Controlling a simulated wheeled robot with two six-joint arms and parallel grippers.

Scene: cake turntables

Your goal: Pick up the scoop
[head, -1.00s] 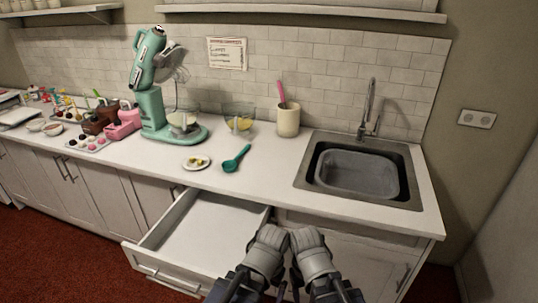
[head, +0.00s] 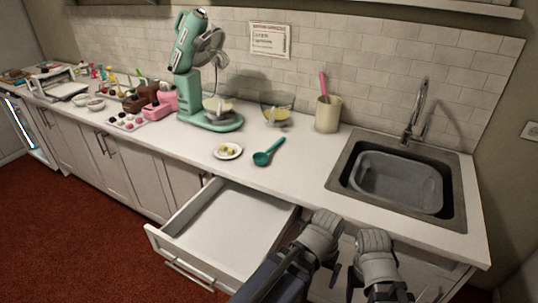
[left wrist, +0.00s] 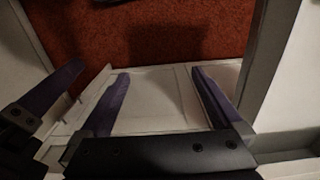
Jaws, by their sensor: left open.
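The scoop is teal, with a round bowl (head: 262,158) and a straight handle. It lies on the white counter (head: 300,178), right of a small white plate (head: 219,153) and behind the open drawer. My left gripper (head: 325,245) is at the bottom of the head view, in front of the counter and well apart from the scoop. In the left wrist view its two fingers (left wrist: 160,72) are spread with nothing between them. My right gripper (head: 377,268) is beside it on the right; its fingers are not clear. The scoop is not in the left wrist view.
An open, empty drawer (head: 215,233) sticks out below the counter. A mint stand mixer (head: 195,85), a glass bowl (head: 287,107) and a cream utensil crock (head: 328,116) stand behind the scoop. A sink (head: 440,208) is at the right. The counter right of the scoop is clear.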

